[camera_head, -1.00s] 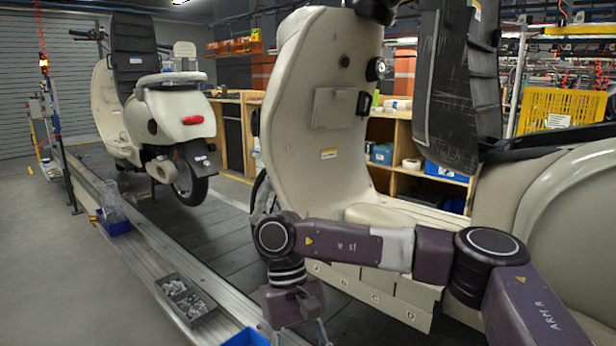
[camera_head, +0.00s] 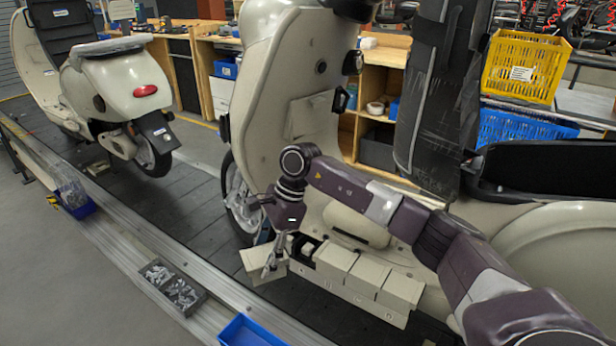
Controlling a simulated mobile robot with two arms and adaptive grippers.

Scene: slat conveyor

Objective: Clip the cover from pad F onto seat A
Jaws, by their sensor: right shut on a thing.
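My right gripper (camera_head: 272,262) reaches in from the right over the scooter's footwell and points down. It is shut on a small beige cover (camera_head: 252,265), held at the left end of a row of beige box-like parts. Beside it is a darker gap with a small light piece in it (camera_head: 308,249). Several beige blocks (camera_head: 368,277) stand in the row to its right, with small marks on their fronts that are too small to read. I cannot tell which is seat A or pad F. Whether the held cover touches the row is unclear. My left gripper is not in view.
The beige scooter body (camera_head: 283,95) rises close behind my right arm. A metal rail (camera_head: 130,235) runs along the conveyor, with a grey parts tray (camera_head: 172,287) and blue bins (camera_head: 246,332). Another scooter (camera_head: 115,85) stands at the left. Yellow (camera_head: 524,66) and blue crates sit at the right.

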